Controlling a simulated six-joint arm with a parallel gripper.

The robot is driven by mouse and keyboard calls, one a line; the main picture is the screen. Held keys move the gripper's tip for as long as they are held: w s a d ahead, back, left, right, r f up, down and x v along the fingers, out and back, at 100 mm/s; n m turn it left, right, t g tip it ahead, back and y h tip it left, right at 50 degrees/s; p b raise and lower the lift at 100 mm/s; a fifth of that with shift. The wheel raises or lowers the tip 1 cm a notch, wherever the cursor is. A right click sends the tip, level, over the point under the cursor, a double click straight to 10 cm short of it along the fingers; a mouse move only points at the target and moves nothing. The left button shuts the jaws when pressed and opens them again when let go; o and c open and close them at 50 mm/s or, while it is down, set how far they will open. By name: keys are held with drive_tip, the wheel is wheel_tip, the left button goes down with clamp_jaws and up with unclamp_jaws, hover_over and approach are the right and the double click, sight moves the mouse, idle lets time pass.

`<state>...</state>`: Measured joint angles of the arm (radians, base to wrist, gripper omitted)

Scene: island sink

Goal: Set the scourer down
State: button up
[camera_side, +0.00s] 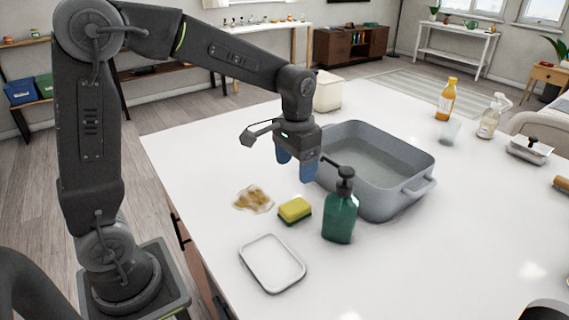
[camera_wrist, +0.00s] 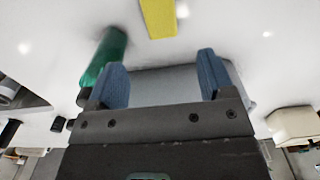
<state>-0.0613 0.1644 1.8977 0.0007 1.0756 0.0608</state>
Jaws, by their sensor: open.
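The scourer (camera_side: 295,210), a yellow sponge with a dark green underside, lies on the white counter. In the wrist view the scourer (camera_wrist: 158,16) is a yellow block at the top edge, partly cut off. My gripper (camera_side: 297,170) is open and empty, with blue fingers pointing down, above the counter behind the scourer and near the basin's left side. Its fingertips (camera_wrist: 159,72) show apart in the wrist view, with nothing between them. The scourer is clear of the fingers.
A green pump bottle (camera_side: 340,212) stands right of the scourer, its nozzle near my gripper. A grey basin (camera_side: 408,196) is behind it. A white tray (camera_side: 273,263) lies in front, and a brown spill (camera_side: 254,199) lies left. The counter's right front is mostly clear.

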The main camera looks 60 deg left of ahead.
drive_tip(key=s+d+r+t, duration=0.1)
drive_tip(key=s+r+t, duration=0.1)
drive_tip(key=s, duration=0.6)
drive_tip(key=s+d+r+t, duration=0.1)
drive_tip(key=s+r+t, duration=0.2)
drive_tip(key=s, duration=0.6)
drive_tip(key=shift+d+r, duration=0.15)
drive_tip(key=shift+r, duration=0.4)
drive_tip(key=shift+o, duration=0.6)
drive_tip(key=shift+s+f+t, duration=0.1)
drive_tip(key=shift+s+t, duration=0.2)
drive_tip(key=g, duration=0.1)
approach(295, 205)
drive_tip(key=x, duration=0.4)
drive_tip(key=shift+s+d+f, duration=0.1)
drive_tip(key=shift+s+f, duration=0.15)
drive_tip(key=shift+f, duration=0.2)
drive_tip(key=shift+w+x, duration=0.15)
drive_tip(key=shift+x, duration=1.3)
drive_tip(key=shift+w+x, duration=0.15)
drive_tip(key=shift+x, duration=1.25)
drive_tip(key=shift+r, duration=0.1)
